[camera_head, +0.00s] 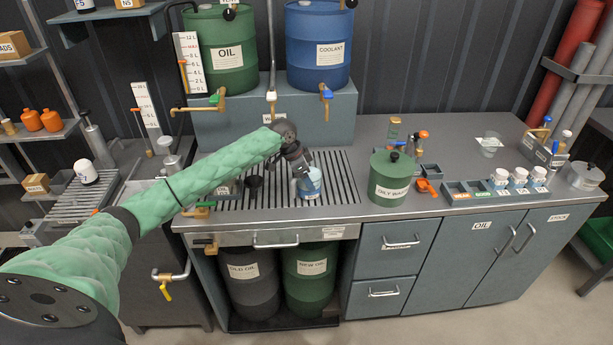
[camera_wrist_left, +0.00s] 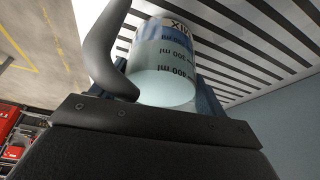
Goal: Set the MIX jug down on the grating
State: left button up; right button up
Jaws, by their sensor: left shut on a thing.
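The MIX jug (camera_head: 309,184) is a small clear vessel with a blue band, over the right half of the slatted grating (camera_head: 338,188). In the left wrist view the jug (camera_wrist_left: 165,70) shows its MIX label, ml marks and pale liquid inside. My left gripper (camera_head: 302,168) is shut on the jug from above and behind in the head view. I cannot tell whether the jug's base touches the slats. The grating (camera_wrist_left: 235,40) also shows beyond the jug in the left wrist view. My right gripper is in neither view.
A small dark object (camera_head: 254,182) is on the grating left of the jug. A green oily-rags bin (camera_head: 389,185) stands to the right on the worktop. Brass taps (camera_head: 325,98) of the oil and coolant drums (camera_head: 318,45) hang behind. The grating's right end is clear.

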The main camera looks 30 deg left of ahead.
pick_arm(q)
jog(key=o, duration=1.5)
jog(key=shift+r, duration=0.1)
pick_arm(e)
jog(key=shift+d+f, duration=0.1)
pick_arm(q)
jog(key=shift+a+r, duration=0.1)
jog(key=shift+r, duration=0.2)
jog(key=b+v, duration=0.3)
jog(key=v, duration=0.8)
jog(key=shift+s+r, duration=0.2)
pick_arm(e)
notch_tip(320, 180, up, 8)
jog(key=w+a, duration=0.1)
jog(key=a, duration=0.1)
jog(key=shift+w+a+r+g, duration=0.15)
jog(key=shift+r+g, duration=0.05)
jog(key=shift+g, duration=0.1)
pick_arm(q)
jog(key=shift+f, duration=0.15)
